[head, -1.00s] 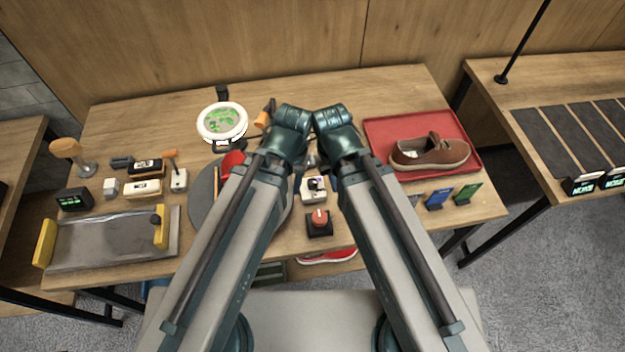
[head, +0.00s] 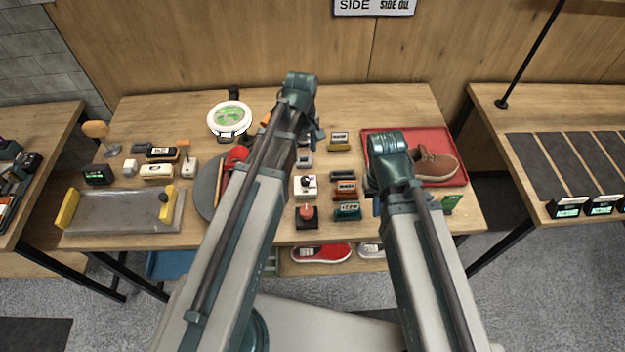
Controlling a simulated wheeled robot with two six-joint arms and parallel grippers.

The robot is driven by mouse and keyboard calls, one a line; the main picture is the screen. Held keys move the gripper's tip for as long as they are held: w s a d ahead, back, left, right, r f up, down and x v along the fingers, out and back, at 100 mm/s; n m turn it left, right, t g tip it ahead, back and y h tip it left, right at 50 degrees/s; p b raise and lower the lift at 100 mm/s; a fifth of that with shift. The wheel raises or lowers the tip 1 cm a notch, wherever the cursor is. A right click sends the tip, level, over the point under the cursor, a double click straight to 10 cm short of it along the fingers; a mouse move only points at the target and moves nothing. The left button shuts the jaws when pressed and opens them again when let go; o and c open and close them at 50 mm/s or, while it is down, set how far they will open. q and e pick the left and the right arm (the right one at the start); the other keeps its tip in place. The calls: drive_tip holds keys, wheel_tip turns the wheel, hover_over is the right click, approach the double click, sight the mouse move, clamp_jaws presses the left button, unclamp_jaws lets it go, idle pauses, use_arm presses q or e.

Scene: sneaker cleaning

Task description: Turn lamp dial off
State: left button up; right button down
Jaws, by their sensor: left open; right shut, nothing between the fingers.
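The lamp (head: 230,120) has a round white head with a green surface and stands at the back left of the table. Which control is its dial I cannot tell for sure. A red knob on a black base (head: 306,214) sits near the front middle. A white box with a dark knob (head: 305,186) is just behind it. My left gripper (head: 317,134) is over the back middle of the table, open, mostly hidden by its arm. My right gripper (head: 375,204) is shut and empty, by the red tray's left edge, mostly hidden by its wrist.
A brown shoe (head: 437,166) lies on the red tray (head: 457,138) at right. Small labelled blocks (head: 346,190) stand in the middle between my arms. A round grey mat (head: 207,186) is partly behind my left arm. A metal plate with yellow ends (head: 120,211) lies front left.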

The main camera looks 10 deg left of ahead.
sight(305, 178)
use_arm(q)
wheel_tip(305, 178, down, 14)
drive_tip(key=b, duration=1.3)
drive_tip(key=shift+b, duration=0.4)
drive_tip(key=shift+r, duration=0.1)
clamp_jaws()
